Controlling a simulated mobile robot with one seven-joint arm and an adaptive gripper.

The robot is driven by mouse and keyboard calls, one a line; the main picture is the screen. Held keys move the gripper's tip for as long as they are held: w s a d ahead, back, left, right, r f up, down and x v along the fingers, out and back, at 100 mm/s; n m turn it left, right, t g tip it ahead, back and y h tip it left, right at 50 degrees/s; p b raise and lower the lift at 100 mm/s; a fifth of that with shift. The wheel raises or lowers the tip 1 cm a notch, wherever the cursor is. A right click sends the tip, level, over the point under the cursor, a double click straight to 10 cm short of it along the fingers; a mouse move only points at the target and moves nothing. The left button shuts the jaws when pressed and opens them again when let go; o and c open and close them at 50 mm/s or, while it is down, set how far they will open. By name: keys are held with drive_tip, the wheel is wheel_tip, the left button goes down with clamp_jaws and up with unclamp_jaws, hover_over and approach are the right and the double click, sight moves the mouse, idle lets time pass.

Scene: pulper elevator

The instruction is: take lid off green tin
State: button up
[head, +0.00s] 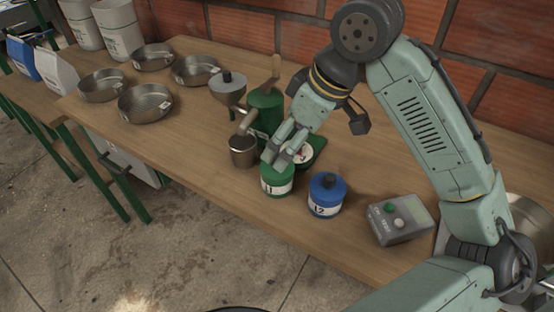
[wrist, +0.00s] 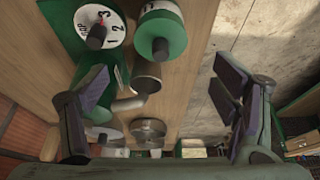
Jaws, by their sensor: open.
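The green tin (head: 277,184), with a white label marked 11, stands on the wooden table near its front edge. My gripper (head: 276,157) is at the tin's top in the head view and hides part of its lid. In the wrist view, the tin's green lid (wrist: 172,29) has a dark knob (wrist: 160,48) in its middle. My gripper (wrist: 166,92) is open there, its fingers wide apart with nothing held. The lid shows near the top of that picture, beyond the fingertips. The lid appears to be on the tin.
A blue tin (head: 327,196) stands just right of the green one. A green grinder-like machine (head: 264,112) and a metal cup (head: 243,152) are close behind and left. A grey button box (head: 399,219) sits at right. Several metal pans stand farther left.

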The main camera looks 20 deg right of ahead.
sight(277, 157)
drive_tip(key=shift+p+x, duration=0.65)
drive_tip(key=shift+x, duration=2.75)
drive_tip(key=shift+w+a, duration=0.1)
drive_tip(key=shift+a, duration=0.05)
drive_tip(key=shift+c, duration=0.6)
drive_tip(key=c, duration=0.8)
